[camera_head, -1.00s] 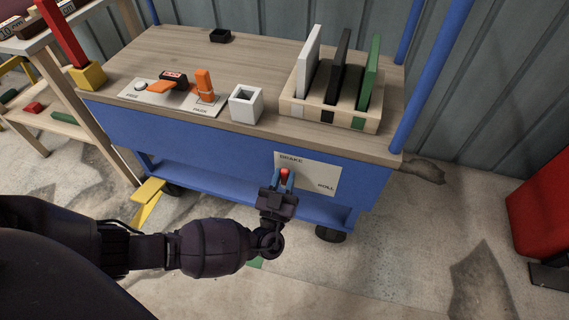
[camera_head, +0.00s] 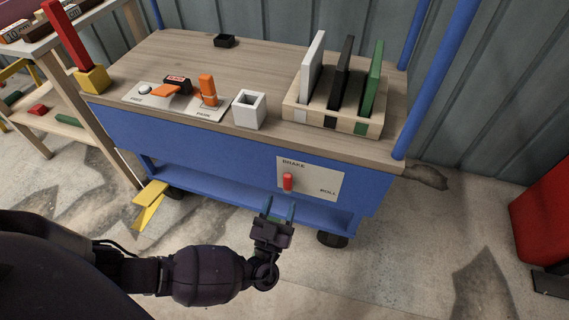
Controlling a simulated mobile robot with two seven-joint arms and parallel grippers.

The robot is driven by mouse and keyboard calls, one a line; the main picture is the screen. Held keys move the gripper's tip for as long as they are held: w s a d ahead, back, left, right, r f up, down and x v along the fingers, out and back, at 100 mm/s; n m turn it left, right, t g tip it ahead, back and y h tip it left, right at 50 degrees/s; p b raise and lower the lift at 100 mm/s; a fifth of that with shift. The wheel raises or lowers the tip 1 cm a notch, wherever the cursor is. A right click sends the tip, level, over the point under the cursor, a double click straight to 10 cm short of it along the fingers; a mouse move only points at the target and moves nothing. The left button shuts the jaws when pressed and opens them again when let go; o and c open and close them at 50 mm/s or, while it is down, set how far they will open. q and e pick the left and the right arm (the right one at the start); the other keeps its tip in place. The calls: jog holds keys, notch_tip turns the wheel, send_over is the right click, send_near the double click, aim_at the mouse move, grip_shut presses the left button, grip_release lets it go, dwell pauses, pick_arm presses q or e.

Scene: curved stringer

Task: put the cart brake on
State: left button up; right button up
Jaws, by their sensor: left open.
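The cart (camera_head: 200,150) has a wooden top and a blue front panel. On that panel is a white plate (camera_head: 320,183) marked BRAKE at upper left and ROLL at lower right. My right gripper is not in view.
On the cart top are a white square cup (camera_head: 249,109), a wooden rack (camera_head: 333,117) with upright panels, and a plate with orange levers (camera_head: 208,90). A yellow pedal-like piece (camera_head: 150,203) is low at the left. A red object (camera_head: 540,215) stands at the right.

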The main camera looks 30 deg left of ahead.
pick_arm(q)
jog(key=v, duration=0.4)
jog(key=shift+s+d+f, duration=0.1)
jog(key=shift+s, duration=0.15)
jog(key=shift+w, duration=0.1)
